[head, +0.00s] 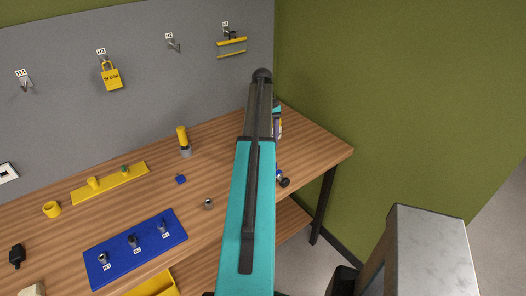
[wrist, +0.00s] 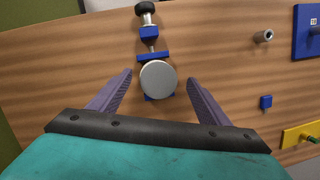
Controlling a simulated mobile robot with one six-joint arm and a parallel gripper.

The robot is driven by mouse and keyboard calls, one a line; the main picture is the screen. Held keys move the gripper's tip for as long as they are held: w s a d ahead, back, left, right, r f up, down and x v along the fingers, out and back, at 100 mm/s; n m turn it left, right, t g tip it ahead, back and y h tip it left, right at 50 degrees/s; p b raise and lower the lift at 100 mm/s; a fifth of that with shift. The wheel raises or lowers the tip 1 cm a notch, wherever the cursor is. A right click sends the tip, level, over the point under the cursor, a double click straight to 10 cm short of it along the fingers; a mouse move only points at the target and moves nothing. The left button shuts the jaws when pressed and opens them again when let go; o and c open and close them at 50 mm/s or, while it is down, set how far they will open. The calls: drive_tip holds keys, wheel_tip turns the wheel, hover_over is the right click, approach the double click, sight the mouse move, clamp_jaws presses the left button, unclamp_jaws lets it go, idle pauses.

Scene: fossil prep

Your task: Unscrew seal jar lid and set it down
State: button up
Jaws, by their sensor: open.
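A round light-grey disc (wrist: 157,78), which looks like the jar lid seen from above, sits in a blue holder (wrist: 152,56) in the wrist view. The jar's body under it is hidden. My gripper (wrist: 160,76) is open, with one purple finger on each side of the lid and a gap showing on both sides. I cannot tell how high the fingertips are against the lid. In the head view my arm covers the jar and most of my gripper; a bit of purple finger (head: 278,121) shows at its right edge.
The holder's screw ends in a black knob (wrist: 146,8). Left of my arm, the wooden table (head: 225,160) holds a blue board (head: 120,262), a yellow strip (head: 125,178), a small blue block (head: 180,179), a grey cylinder (head: 208,203) and a yellow-topped piece (head: 182,136). A green wall stands right.

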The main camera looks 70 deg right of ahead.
drive_tip(key=shift+w+f+m+b, duration=0.2)
drive_tip(key=shift+f+m+b, duration=0.25)
drive_tip(key=shift+f+m, duration=1.3)
drive_tip(key=shift+r, duration=0.1)
